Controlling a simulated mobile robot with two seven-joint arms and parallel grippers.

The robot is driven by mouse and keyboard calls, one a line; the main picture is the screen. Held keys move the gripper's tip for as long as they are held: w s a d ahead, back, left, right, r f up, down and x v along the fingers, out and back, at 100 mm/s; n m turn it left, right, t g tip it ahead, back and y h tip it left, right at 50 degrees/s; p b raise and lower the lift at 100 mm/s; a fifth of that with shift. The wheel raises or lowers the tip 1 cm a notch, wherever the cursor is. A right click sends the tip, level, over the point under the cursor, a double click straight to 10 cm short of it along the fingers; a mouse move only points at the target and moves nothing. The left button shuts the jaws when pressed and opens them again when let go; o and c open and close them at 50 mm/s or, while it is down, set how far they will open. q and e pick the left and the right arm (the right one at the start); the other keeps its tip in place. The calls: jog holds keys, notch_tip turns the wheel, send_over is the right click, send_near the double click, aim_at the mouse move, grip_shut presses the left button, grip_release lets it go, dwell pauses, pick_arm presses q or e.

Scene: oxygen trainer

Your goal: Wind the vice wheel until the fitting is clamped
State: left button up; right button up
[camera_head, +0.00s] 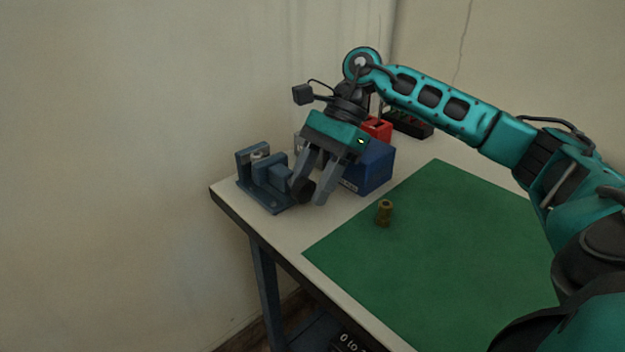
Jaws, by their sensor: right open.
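The blue-grey vice (278,202) stands at the far left corner of the table. A small silvery piece (260,154) shows between its jaws; I cannot tell whether the jaws touch it. The dark round vice wheel (303,191) is on the vice's right end, partly covered by a finger. My right gripper (312,192) points down at the wheel, open, with its fingers at or beside it; contact is unclear. A brass-coloured fitting (384,212) stands upright on the green mat, apart from the vice. My left gripper is out of view.
A blue box (371,170) stands just right of my right gripper, with a red object (378,128) behind it. A dark rack (408,123) is at the back. The green mat (440,255) is mostly clear. The table's left edge is close to the vice.

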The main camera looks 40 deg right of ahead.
pick_arm(q)
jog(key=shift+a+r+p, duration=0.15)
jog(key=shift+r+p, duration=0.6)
jog(key=shift+p, duration=0.2)
pick_arm(e)
jog(key=v, duration=1.2)
jog(key=shift+d+r, duration=0.25)
jog(key=shift+r, duration=0.1)
jog(key=h+p, duration=0.6)
jog(key=h, duration=0.1)
send_near(304, 180)
pick_arm(q)
jog(key=b, duration=0.1)
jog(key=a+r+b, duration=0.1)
jog(key=b, duration=0.1)
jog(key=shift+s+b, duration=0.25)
jog(key=shift+b, duration=0.05)
pick_arm(e)
jog(key=shift+t, duration=0.3)
jog(key=f, duration=1)
jog(key=shift+s+f, duration=0.15)
jog(key=shift+s, duration=0.1)
grip_shut()
